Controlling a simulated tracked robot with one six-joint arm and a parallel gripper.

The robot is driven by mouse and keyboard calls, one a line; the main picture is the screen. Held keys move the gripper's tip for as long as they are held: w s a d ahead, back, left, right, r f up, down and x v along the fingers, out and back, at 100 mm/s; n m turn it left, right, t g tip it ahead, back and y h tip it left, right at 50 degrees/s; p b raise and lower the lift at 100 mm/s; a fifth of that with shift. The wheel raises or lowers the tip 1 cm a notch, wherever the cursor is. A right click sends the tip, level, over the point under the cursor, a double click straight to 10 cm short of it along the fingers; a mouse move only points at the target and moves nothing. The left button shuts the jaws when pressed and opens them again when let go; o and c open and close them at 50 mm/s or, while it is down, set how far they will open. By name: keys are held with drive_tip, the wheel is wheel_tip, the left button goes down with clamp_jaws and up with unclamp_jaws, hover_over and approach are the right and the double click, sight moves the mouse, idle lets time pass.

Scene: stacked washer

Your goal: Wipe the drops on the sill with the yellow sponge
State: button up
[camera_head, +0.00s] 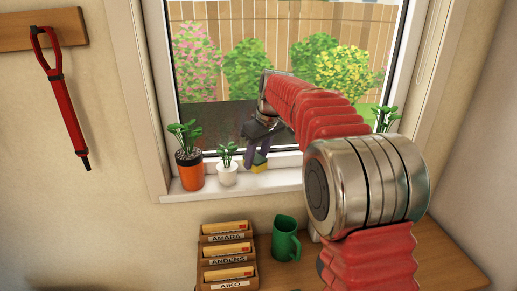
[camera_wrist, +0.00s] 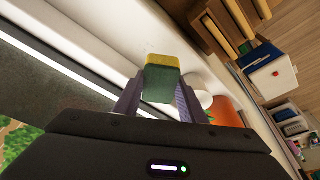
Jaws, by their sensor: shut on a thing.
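The yellow sponge (camera_head: 259,168), with a green layer, is held at the window sill (camera_head: 285,181), right of the small white pot. My gripper (camera_head: 256,152) is shut on it from above. In the wrist view, the sponge (camera_wrist: 163,62) sits between the two fingers of my gripper (camera_wrist: 157,92), its yellow face away from the camera. I cannot tell whether it touches the sill. In the wrist view a few faint specks show on the sill (camera_wrist: 130,30) near the sponge; I cannot make out drops clearly in the head view.
A plant in an orange pot (camera_head: 190,172) and one in a white pot (camera_head: 227,174) stand left of the sponge. Another plant (camera_head: 384,117) is at the right. Below are a green mug (camera_head: 286,239) and a labelled wooden rack (camera_head: 227,259).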

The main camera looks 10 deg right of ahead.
sight(266, 177)
wheel_tip(266, 177, down, 4)
drive_tip(key=shift+f, duration=0.1)
drive_tip(key=shift+d+f, duration=0.2)
drive_tip(key=shift+d, duration=0.35)
drive_tip(key=shift+d+f, duration=0.1)
drive_tip(key=shift+d, duration=1.45)
drive_tip(key=shift+a, duration=2)
drive_tip(key=shift+a+r, duration=0.15)
drive_tip(key=shift+r, duration=3.85)
